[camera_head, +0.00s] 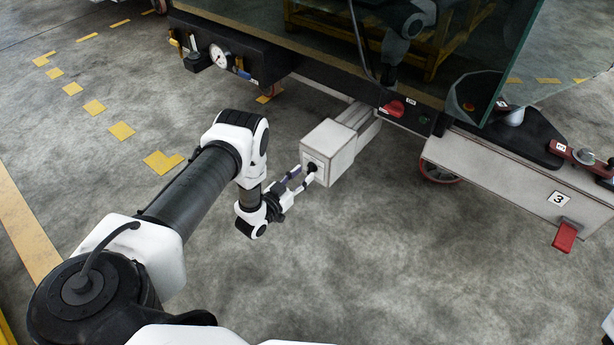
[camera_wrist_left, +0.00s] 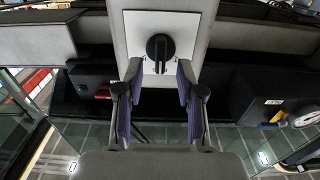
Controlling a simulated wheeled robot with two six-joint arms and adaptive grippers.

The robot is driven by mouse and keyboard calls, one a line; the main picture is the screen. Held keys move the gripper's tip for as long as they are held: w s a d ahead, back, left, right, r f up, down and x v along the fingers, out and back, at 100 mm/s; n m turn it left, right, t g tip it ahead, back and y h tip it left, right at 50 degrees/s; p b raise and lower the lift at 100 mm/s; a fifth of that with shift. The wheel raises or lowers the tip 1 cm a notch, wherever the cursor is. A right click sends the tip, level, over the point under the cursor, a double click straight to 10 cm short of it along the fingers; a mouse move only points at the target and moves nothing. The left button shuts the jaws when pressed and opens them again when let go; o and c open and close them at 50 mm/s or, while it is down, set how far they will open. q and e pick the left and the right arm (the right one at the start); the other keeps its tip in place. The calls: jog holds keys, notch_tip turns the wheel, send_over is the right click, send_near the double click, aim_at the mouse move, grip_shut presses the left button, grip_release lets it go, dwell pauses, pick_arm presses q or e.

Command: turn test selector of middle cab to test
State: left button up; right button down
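The test selector (camera_head: 312,167) is a small black knob on a pale plate on the end face of a light grey box under the glass-sided cab. In the left wrist view the black knob (camera_wrist_left: 160,47) sits upright in the middle of its white plate (camera_wrist_left: 136,26). My left gripper (camera_head: 303,179) is just in front of the plate. In the left wrist view its fingers (camera_wrist_left: 159,70) are apart, one on each side below the knob, with a gap visible around it. Whether a fingertip touches the plate cannot be told. My right gripper is not in view.
A pressure gauge (camera_head: 218,56) hangs at the upper left. A grey beam with label 3 (camera_head: 558,199) and a red pedal (camera_head: 565,237) stands right. The floor in front is clear.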

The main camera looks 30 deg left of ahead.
pick_arm(q)
jog(key=shift+w+f+b, duration=0.15)
jog(key=shift+w+b, duration=0.2)
jog(key=shift+w, duration=0.9)
jog(key=shift+w+d, duration=0.1)
jog(key=shift+w, duration=0.05)
grip_shut()
jog(key=shift+n, duration=0.4)
jog(key=n, duration=0.3)
jog(key=n+b, duration=0.1)
jog(key=n, duration=0.3)
jog(key=n+b, duration=0.1)
jog(key=n, duration=0.3)
jog(key=shift+a, duration=0.3)
